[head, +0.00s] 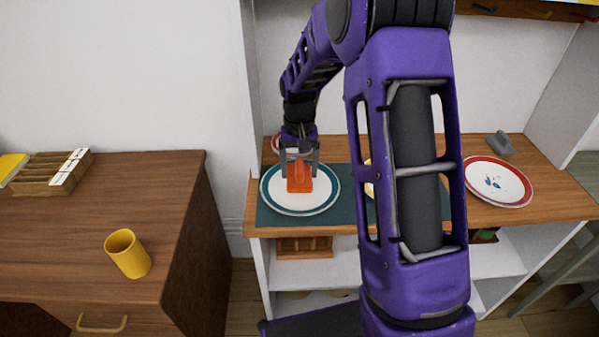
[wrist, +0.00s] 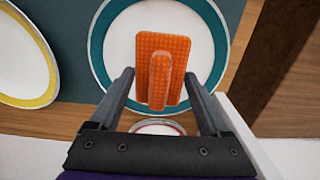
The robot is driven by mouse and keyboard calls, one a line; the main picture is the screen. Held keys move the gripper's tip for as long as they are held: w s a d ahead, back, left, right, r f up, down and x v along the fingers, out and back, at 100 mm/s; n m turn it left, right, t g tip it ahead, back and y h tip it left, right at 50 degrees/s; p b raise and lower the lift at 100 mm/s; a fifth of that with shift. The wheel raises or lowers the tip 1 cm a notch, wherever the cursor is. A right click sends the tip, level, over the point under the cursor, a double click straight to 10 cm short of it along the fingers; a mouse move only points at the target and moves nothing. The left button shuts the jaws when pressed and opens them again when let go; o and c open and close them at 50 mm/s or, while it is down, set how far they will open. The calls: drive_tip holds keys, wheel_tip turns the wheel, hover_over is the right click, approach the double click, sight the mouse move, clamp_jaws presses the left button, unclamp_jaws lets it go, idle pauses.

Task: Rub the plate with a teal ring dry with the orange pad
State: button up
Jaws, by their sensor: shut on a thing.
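The plate with a teal ring (head: 272,200) lies face up on a dark green mat (head: 265,216) on the shelf top; it also shows in the wrist view (wrist: 216,50). The orange pad (head: 299,184) is over the middle of this plate, and its ridged handle shows in the wrist view (wrist: 160,85). My gripper (head: 299,166) points down at the plate and is shut on the orange pad, one finger on each side of the handle. I cannot tell whether the pad's underside touches the plate.
A yellow-rimmed plate (wrist: 48,88) lies beside the teal one, mostly hidden by my arm in the head view. A red-rimmed plate (head: 498,184) and a grey object (head: 499,145) are at the right. A yellow cup (head: 128,254) stands on the left cabinet.

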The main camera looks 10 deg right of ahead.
drive_tip(key=shift+r+p, duration=1.7)
drive_tip(key=shift+r, duration=0.95)
